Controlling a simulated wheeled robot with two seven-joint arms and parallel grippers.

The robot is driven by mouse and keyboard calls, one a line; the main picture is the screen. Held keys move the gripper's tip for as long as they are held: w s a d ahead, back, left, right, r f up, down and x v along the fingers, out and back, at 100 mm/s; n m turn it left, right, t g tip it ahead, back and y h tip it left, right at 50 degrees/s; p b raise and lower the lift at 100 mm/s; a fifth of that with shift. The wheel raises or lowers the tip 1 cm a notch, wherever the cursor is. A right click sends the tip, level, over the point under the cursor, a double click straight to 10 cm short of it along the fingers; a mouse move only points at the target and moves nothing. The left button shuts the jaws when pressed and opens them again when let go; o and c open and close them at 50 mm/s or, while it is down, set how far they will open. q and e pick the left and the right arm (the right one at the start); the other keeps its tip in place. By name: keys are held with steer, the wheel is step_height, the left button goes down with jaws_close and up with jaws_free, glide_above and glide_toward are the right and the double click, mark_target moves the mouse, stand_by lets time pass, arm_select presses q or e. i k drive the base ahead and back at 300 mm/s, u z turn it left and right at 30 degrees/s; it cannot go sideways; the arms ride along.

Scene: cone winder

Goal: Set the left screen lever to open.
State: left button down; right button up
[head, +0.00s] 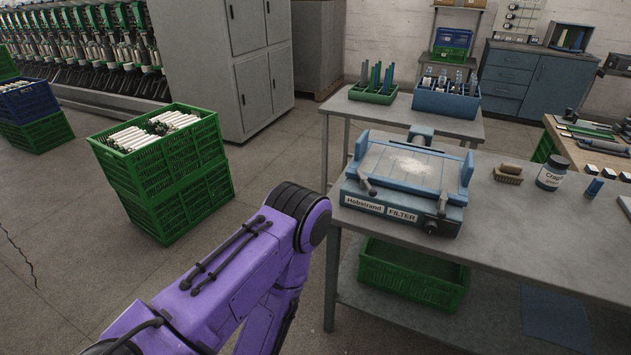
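The blue filter unit (404,185) stands on the grey table, with a pale screen (405,166) in its top frame. Its front carries labels reading "Hobstrand" and "FILTER". The left screen lever (367,186) is a short grey handle at the front left, slanting down toward the front. A second lever (442,204) is at the front right. I cannot tell from the picture whether either lever is at open. My purple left arm (245,275) is left of the table, bent, and its gripper is out of view. My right gripper is also out of view.
A brush (508,173), a dark jar (552,172) and a small blue item (594,188) are right of the filter. A green crate (413,275) sits below. Stacked green crates of white cones (165,170) stand left.

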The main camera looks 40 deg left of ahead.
mark_target(364, 184)
steer(key=u, duration=0.55)
steer(key=i, duration=0.9)
steer(key=z, duration=0.1)
